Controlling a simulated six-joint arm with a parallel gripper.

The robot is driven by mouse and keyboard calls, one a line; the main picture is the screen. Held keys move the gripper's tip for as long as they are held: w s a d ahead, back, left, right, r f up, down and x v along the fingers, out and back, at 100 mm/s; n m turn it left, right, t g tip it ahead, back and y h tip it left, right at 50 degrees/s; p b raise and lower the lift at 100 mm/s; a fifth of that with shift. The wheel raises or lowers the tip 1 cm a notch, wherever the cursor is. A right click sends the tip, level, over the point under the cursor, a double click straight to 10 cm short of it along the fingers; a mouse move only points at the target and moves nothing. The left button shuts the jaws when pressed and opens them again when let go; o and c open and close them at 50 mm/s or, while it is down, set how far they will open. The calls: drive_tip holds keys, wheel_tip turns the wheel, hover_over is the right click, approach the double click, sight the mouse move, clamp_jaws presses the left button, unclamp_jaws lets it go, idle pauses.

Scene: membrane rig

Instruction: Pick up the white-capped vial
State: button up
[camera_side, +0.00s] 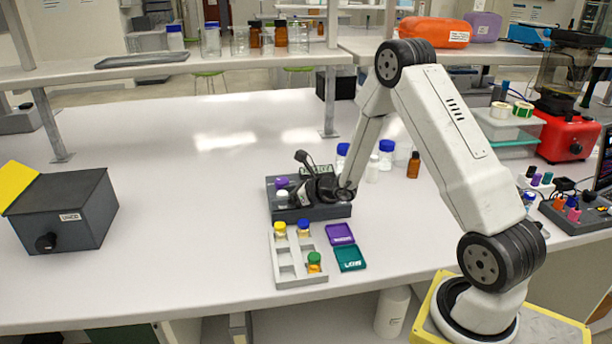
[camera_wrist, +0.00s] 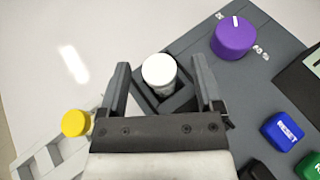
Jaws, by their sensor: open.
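The white-capped vial (camera_wrist: 158,72) stands upright in a dark square holder on the grey rig (camera_wrist: 250,85). Its white cap (camera_side: 282,195) also shows at the rig's left end in the side view. My gripper (camera_wrist: 160,80) is open, with one finger on each side of the vial. Gaps show between the cap and both fingers in the wrist view. In the side view my dark gripper (camera_side: 308,189) is low over the rig, beside the vial. The vial's lower body is hidden by the holder.
A purple knob (camera_wrist: 234,38) and blue button (camera_wrist: 284,130) are on the rig. In front, a pale rack (camera_side: 287,271) holds yellow-, blue- and green-capped vials. Purple (camera_side: 340,233) and teal (camera_side: 350,258) tiles lie beside it. Bottles stand behind; the left table is mostly clear.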

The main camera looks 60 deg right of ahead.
drive_tip(key=shift+w+a+f, duration=0.1)
drive_tip(key=shift+w+f, duration=0.05)
drive_tip(key=shift+w, duration=0.3)
clamp_jaws()
